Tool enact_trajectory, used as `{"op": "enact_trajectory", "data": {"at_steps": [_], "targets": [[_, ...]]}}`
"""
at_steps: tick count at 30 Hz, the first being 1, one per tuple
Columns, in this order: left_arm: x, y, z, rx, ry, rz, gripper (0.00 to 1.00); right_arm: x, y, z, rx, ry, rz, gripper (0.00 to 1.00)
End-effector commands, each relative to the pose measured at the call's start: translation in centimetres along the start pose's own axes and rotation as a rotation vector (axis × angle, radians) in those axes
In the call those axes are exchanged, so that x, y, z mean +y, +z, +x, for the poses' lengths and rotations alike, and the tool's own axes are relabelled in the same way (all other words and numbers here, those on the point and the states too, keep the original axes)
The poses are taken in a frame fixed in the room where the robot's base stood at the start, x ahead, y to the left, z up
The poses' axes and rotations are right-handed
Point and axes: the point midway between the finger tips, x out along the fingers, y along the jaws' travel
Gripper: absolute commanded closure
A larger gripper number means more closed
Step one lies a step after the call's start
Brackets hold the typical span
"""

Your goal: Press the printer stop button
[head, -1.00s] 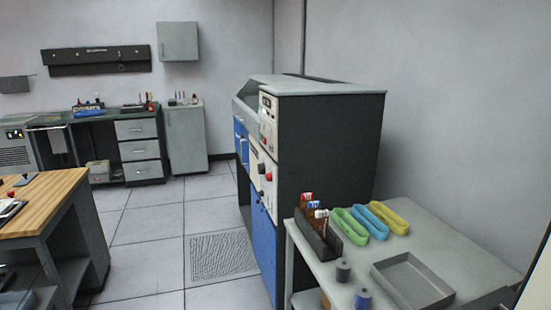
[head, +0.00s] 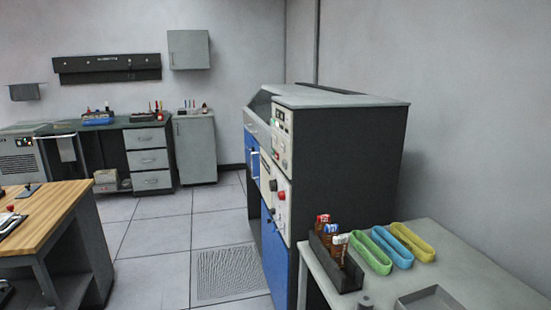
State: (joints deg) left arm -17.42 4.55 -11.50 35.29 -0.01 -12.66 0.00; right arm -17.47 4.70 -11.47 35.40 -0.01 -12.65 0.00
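A tall dark machine with blue and cream front panels (head: 275,258) stands right of centre, seen from its side, and appears to be the printer. A red round button (head: 281,196) sits on its front panel, with a dark knob (head: 272,185) just left of it. A small panel with indicators (head: 281,115) is higher up. The front is seen at a steep angle, so labels are unreadable and I cannot confirm which control is the stop button. Neither of my grippers is in view.
A wooden-topped bench (head: 50,215) is at left. Tiled floor (head: 150,250) between them is clear, with a grate (head: 228,272).

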Motion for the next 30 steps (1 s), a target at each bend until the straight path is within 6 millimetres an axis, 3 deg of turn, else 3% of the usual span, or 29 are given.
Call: {"op": "enact_trajectory", "data": {"at_steps": [5,30], "targets": [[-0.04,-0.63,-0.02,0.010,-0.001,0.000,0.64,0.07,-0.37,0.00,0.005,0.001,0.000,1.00],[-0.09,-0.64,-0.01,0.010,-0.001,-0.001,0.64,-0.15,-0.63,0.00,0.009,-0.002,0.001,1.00]]}}
